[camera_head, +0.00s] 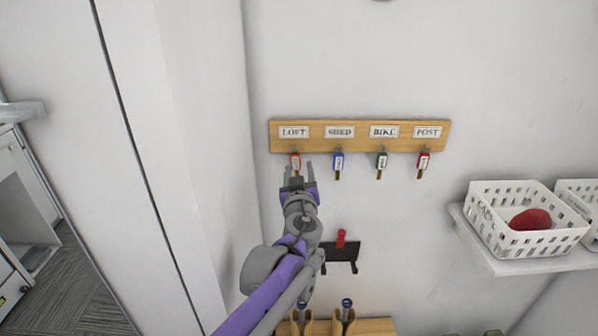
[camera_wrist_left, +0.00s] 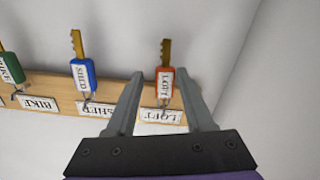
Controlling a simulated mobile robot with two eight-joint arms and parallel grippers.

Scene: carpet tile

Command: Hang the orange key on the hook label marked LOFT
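The orange key (camera_head: 295,161) hangs from the hook under the LOFT label (camera_head: 294,132), at the left end of a wooden rack (camera_head: 362,145). My left gripper (camera_head: 297,169) is just below and in front of this key, fingers open and pointing up. In the left wrist view, which is upside down, the orange key (camera_wrist_left: 165,83) with its LOFT tag shows between the two open fingers (camera_wrist_left: 160,75); I see no grip on it. The LOFT label (camera_wrist_left: 161,116) is partly behind a finger. My right gripper is not in view.
Blue (camera_head: 338,162), green (camera_head: 382,161) and red (camera_head: 423,162) keys hang under SHED, BIKE and POST. A small black holder (camera_head: 340,253) with a red item is below. White baskets (camera_head: 480,215) stand on a shelf at right. A side wall (camera_head: 215,150) is close on the left.

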